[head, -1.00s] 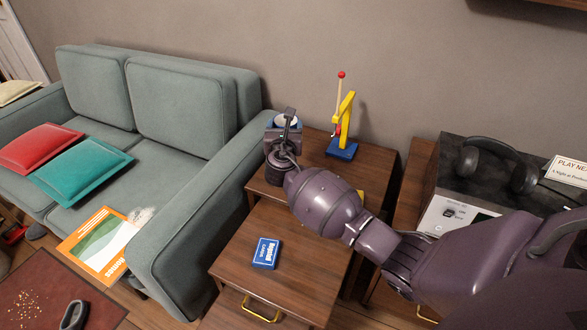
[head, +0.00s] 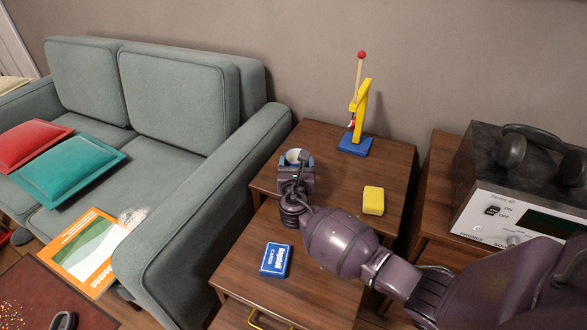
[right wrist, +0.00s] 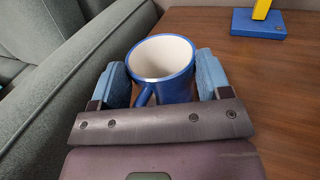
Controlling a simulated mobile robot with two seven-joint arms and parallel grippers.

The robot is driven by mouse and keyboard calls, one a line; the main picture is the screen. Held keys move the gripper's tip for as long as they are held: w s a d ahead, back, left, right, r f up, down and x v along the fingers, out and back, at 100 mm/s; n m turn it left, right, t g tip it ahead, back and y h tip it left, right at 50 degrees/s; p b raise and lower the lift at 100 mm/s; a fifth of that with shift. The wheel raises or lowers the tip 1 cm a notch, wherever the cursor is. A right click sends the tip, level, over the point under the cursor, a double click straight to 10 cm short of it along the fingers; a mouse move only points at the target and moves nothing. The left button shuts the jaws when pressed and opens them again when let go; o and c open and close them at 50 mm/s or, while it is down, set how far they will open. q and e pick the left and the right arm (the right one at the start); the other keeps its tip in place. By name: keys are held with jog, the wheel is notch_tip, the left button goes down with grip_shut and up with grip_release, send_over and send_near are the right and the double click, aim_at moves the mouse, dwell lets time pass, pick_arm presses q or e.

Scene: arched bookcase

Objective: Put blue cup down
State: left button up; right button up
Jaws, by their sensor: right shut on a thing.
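The blue cup (right wrist: 176,92) has a white inside and a blue handle that points toward my gripper. In the right wrist view it stands upright between the two blue finger pads of my right gripper (right wrist: 162,85), which is shut on it. In the head view the white inside of the cup (head: 297,156) shows above my right gripper (head: 296,168), at the left edge of the wooden side table (head: 335,150), by the sofa arm. The cup's underside is hidden, so I cannot tell whether it touches the tabletop. My left gripper is not in view.
A yellow block (head: 373,200) and a blue-based toy with a red ball (head: 355,144) stand on the side table. A blue card box (head: 275,260) lies on the lower front surface. The sofa arm (head: 215,185) rises close on the left. Tabletop between cup and toy is clear.

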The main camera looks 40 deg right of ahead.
dwell(0.3)
jog(key=shift+f, duration=0.15)
jog(key=shift+f, duration=0.15)
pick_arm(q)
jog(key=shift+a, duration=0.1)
pick_arm(e)
jog(key=o, duration=1)
jog(key=shift+o, duration=0.2)
jog(key=shift+s+a+r, duration=0.15)
jog(key=shift+r, duration=0.1)
pick_arm(q)
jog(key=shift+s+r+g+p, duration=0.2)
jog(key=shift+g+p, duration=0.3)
jog(key=shift+p, duration=1.05)
pick_arm(e)
jog(key=v, duration=1.1)
jog(key=shift+s+a, duration=0.2)
jog(key=shift+s, duration=0.05)
